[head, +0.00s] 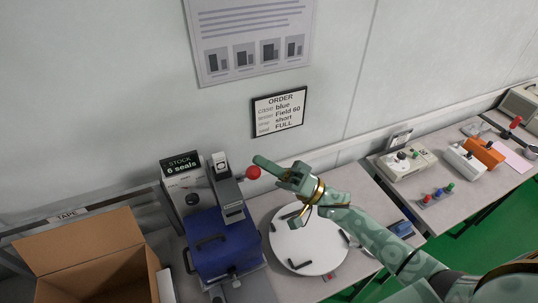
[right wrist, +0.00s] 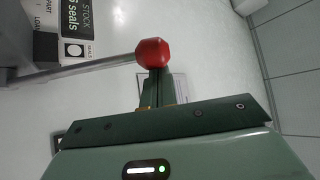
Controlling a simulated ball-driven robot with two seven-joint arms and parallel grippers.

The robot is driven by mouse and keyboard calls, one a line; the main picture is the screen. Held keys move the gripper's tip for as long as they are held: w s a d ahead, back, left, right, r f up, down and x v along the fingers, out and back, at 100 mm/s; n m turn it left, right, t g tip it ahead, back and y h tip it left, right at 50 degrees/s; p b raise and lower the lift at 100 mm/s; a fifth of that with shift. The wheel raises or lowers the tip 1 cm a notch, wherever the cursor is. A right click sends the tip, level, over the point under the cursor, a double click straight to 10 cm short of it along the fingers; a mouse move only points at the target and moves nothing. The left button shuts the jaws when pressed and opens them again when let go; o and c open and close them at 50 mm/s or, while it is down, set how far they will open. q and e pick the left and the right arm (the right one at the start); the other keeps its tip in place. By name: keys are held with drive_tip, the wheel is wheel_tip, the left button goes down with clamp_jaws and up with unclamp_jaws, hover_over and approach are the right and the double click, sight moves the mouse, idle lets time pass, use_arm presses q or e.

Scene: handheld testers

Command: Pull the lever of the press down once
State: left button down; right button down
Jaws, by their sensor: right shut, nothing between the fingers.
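The press (head: 187,190) stands at the left in the head view, with a grey head over a blue case (head: 222,252). Its lever ends in a red knob (head: 253,172), right of the press head. In the right wrist view the lever rod (right wrist: 95,70) runs in from the left to the red knob (right wrist: 152,52). My right gripper (head: 260,161) is shut and empty, its fingertips just above the knob in the head view. In the wrist view the shut fingers (right wrist: 157,85) point at the knob, which overlaps their tips. I cannot tell whether they touch. My left gripper is out of view.
A white round tray (head: 310,245) with several dark pieces lies below my right forearm. An open cardboard box (head: 85,262) stands left of the press. A second bench at the right holds testers (head: 407,163) and coloured knobs (head: 438,194). The wall is close behind.

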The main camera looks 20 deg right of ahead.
idle(0.3)
